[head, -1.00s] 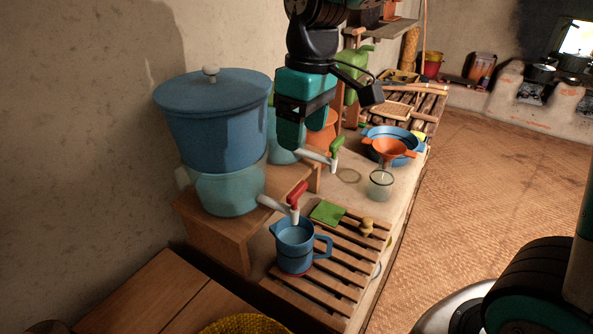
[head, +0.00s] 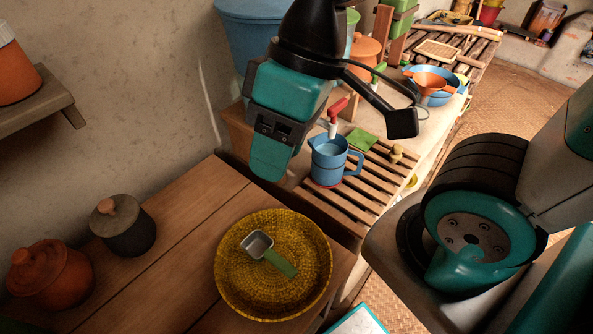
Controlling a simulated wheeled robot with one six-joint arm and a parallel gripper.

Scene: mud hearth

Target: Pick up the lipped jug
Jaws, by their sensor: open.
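The slatted rack (head: 345,205) also bears a green cloth or sponge (head: 362,140) and a small brown item (head: 396,153). A yellow woven tray (head: 235,285) with a green-handled scoop (head: 270,254) lies on the wooden table. Lidded pots (head: 122,228) stand at left. A shelf (head: 38,98) juts out upper left.

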